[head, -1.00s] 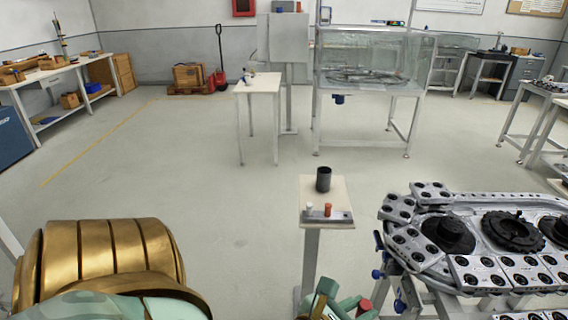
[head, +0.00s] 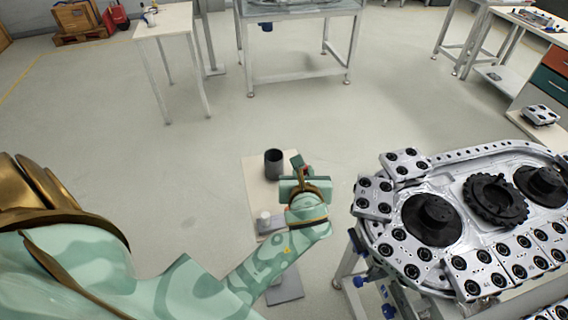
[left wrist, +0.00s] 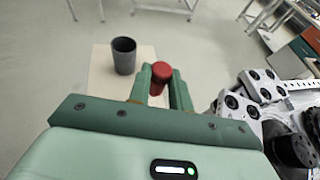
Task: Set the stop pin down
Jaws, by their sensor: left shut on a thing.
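My left gripper (head: 297,168) is shut on a red pin, with the dark cup just to its left. In the left wrist view the red pin (left wrist: 161,72) stands up between the two green fingers (left wrist: 161,88). In the head view the pin is mostly hidden by the gripper. The small stand's pale top (head: 257,185) lies below and left of the gripper. The dark, hollow cup (head: 274,163) stands upright on it, and also shows in the left wrist view (left wrist: 124,58). Contact between pin and stand cannot be told. My right gripper is not in view.
A white peg (head: 264,220) stands on the near part of the stand, beside my arm, which hides the rest there. The ring track (head: 378,228) with its numbered blocks is close on the right. Open floor (head: 180,200) lies left of the stand.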

